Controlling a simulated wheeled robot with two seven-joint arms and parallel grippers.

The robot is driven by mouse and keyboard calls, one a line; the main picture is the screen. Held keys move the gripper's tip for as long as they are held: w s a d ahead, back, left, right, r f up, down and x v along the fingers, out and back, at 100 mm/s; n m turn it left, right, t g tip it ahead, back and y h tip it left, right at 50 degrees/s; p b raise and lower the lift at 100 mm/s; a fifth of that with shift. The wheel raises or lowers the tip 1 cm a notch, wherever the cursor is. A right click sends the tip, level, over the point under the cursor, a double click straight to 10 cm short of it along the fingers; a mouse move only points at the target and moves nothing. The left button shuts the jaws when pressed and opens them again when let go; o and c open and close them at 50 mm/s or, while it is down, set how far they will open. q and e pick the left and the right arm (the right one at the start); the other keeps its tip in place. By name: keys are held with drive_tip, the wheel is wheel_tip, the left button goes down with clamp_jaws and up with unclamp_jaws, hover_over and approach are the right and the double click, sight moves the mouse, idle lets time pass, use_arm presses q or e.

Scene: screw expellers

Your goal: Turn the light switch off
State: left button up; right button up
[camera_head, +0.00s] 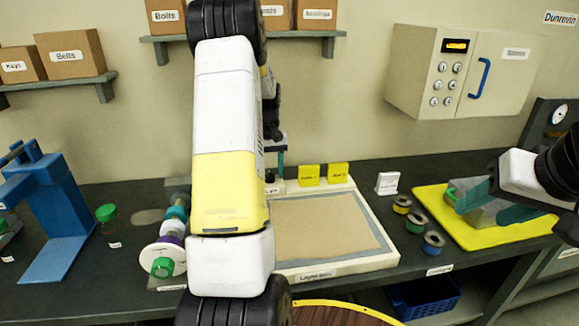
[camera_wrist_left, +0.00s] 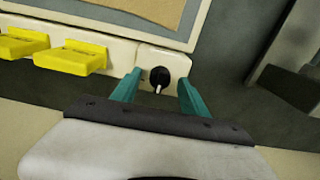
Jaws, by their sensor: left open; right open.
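The light switch is a round black knob with a white pointer (camera_wrist_left: 159,78), set in the cream frame of the light panel (camera_head: 343,265). In the left wrist view the pointer is directed down. My left gripper (camera_wrist_left: 158,92) is open, with one teal finger on each side of the knob. I cannot tell whether the fingers touch it. In the head view my left arm covers most of this gripper, and the knob cannot be made out. My right gripper (camera_head: 489,204) is open above the yellow mat at the right, with its teal fingers apart.
Two yellow blocks (camera_head: 309,174) stand on the panel's back edge beside the switch. A white tag (camera_head: 387,183) and several spools (camera_head: 417,223) lie right of the panel. A grey item with a green end lies on the yellow mat (camera_head: 462,240). A blue press (camera_head: 55,215) stands left.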

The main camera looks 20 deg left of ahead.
sight(270, 173)
use_arm(q)
wheel_tip(270, 173, up, 7)
drive_tip(key=shift+r, duration=0.2)
idle(0.5)
drive_tip(key=s+d+r+m+t, duration=0.3)
drive_tip(key=s+d+r, duration=0.7)
drive_tip(key=d+r, duration=0.2)
drive_tip(key=s+d+m+t+h, duration=0.1)
drive_tip(key=s+d+m, duration=0.1)
drive_tip(key=s+d, duration=0.3)
drive_tip(key=s+d+m+t+h, duration=0.1)
drive_tip(key=s+d, duration=0.4)
drive_tip(key=s, duration=0.6)
drive_tip(key=shift+r+m+t, duration=0.25)
drive_tip(key=shift+m+t, duration=0.25)
drive_tip(key=shift+t, duration=0.1)
